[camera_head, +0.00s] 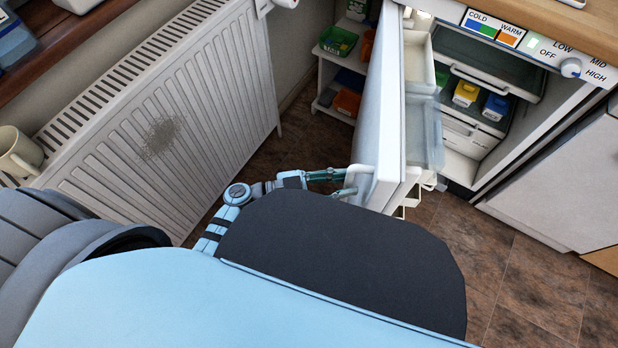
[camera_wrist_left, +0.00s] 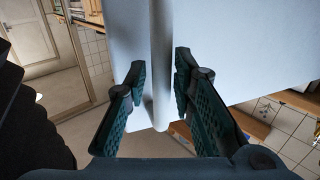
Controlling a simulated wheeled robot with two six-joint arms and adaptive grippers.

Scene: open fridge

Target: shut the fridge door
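The white fridge door (camera_head: 384,100) stands wide open, with shelf bins on its inner side. The fridge body (camera_head: 530,130) is at the right, its lit inside showing drawers and boxes. My left gripper (camera_head: 338,184) is at the door's near edge, on its outer side. In the left wrist view, the dark green fingers of this gripper (camera_wrist_left: 160,82) are apart, one on each side of a pale upright handle (camera_wrist_left: 161,60) on the door (camera_wrist_left: 235,40). Firm contact with the handle is not clear. My right gripper is not in view.
A white radiator (camera_head: 165,100) stands left of the door. A low shelf (camera_head: 328,100) with coloured boxes is behind the door. A control panel (camera_head: 545,45) runs above the fridge opening. The tiled floor (camera_head: 530,280) in front of the fridge is bare.

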